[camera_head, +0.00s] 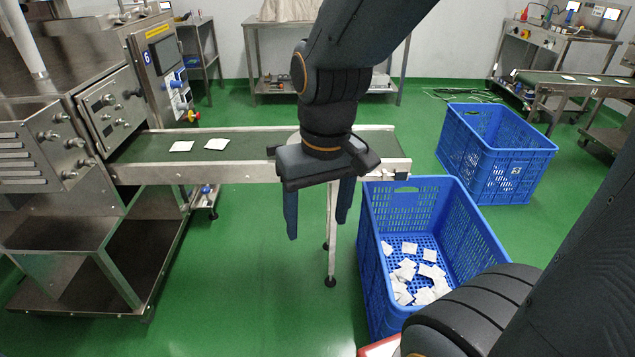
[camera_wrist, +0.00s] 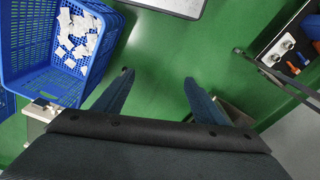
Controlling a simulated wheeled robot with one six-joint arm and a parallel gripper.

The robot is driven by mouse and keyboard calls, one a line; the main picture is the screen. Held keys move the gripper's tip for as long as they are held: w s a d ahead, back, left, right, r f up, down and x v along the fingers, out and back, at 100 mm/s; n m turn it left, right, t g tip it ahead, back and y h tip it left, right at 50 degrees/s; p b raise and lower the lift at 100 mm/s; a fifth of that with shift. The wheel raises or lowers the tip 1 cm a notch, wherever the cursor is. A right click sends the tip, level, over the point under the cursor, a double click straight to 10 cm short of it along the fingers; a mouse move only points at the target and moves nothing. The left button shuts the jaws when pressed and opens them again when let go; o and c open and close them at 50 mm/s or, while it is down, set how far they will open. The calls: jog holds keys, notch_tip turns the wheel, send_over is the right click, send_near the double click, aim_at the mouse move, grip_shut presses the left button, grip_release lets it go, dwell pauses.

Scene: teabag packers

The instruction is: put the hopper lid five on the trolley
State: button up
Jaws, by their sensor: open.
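My gripper (camera_head: 316,230) hangs fingers-down in front of the conveyor, open, over bare green floor. In the wrist view its two fingers (camera_wrist: 158,78) are apart with only floor between them. I cannot make out hopper lid five in either view. A pale flat panel with a dark rim (camera_wrist: 172,5) is cut off at the top of the wrist view; I cannot tell whether it is the trolley. A small red edge (camera_head: 378,347) shows at the bottom of the head view, mostly hidden behind my own body.
A steel machine marked 6 (camera_head: 157,75) stands left, with a conveyor (camera_head: 255,172) carrying two teabags. A blue crate (camera_head: 372,245) holding several teabags stands right of my gripper. Another blue crate (camera_head: 500,150) is behind it. Steel benches line the wall. Green floor is free front-centre.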

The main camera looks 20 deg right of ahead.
jog(key=w+f+t+p, duration=0.1)
jog(key=w+f+t, duration=0.2)
jog(key=w, duration=1)
jog(key=w+d+f+t+p, duration=0.1)
jog(key=w+f+t, duration=0.3)
jog(key=w+t, duration=0.4)
jog(key=w+f+t, duration=0.3)
jog(key=w+t, duration=0.3)
jog(key=w, duration=1.4)
jog(key=shift+d+f+y+p, duration=0.3)
jog(key=shift+d+f+p, duration=0.05)
jog(key=shift+f+p, duration=0.05)
jog(key=shift+w, duration=0.1)
jog(key=shift+c, duration=0.3)
jog(key=c, duration=1.5)
jog(key=shift+o, duration=0.2)
jog(key=shift+r, duration=0.1)
